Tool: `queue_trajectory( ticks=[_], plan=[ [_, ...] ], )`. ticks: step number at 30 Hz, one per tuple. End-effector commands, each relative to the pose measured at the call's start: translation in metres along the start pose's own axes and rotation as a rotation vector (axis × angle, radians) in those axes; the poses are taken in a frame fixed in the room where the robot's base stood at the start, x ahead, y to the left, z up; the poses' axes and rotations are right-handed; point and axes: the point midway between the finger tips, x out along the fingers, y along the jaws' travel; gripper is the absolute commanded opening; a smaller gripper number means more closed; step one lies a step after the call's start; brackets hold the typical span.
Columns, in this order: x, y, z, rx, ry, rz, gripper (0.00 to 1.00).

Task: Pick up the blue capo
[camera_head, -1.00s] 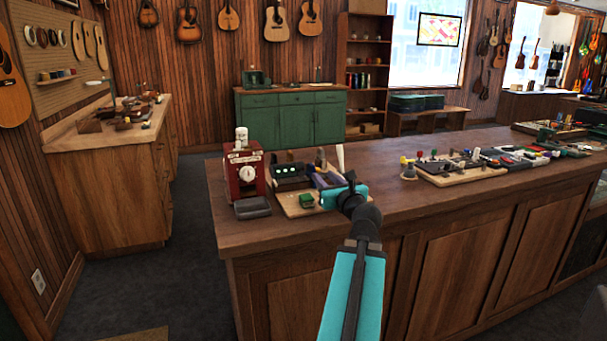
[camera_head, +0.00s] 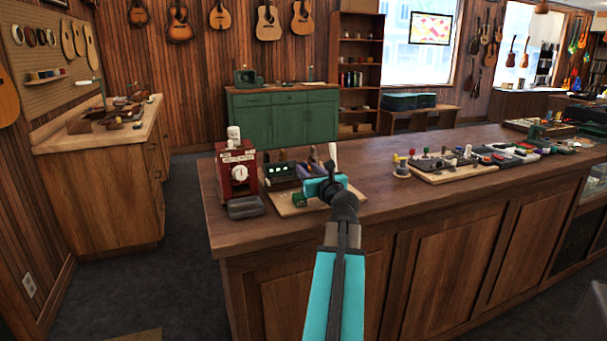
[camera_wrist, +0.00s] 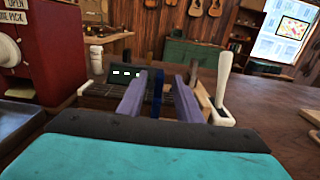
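In the wrist view, a narrow upright dark-blue piece, which looks like the blue capo (camera_wrist: 158,92), stands between the two purple-grey fingers of my gripper (camera_wrist: 160,84). The fingers are apart, with a gap visible on each side of the blue piece. Its lower end is hidden by my wrist. In the head view, my gripper (camera_head: 314,168) is over the left end of the wooden counter, just behind my teal wrist. I cannot make out the capo there.
A white-handled tool (camera_wrist: 225,88) stands close on the right. A small green item (camera_head: 299,200) lies on a light board (camera_head: 288,210). Bare counter (camera_head: 375,165) lies further right.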

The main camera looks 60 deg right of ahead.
Motion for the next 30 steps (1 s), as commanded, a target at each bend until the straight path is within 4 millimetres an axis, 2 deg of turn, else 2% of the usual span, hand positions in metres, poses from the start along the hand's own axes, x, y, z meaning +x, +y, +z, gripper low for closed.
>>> queue_trajectory(
  ticks=[6,22,30],
  plan=[
    [0.019,-0.001,0.000,0.000,0.001,0.000,0.32],
    [0.024,0.001,0.000,0.000,0.000,0.001,0.32],
    [0.043,0.001,0.000,0.000,0.001,0.003,0.32]
  ],
)
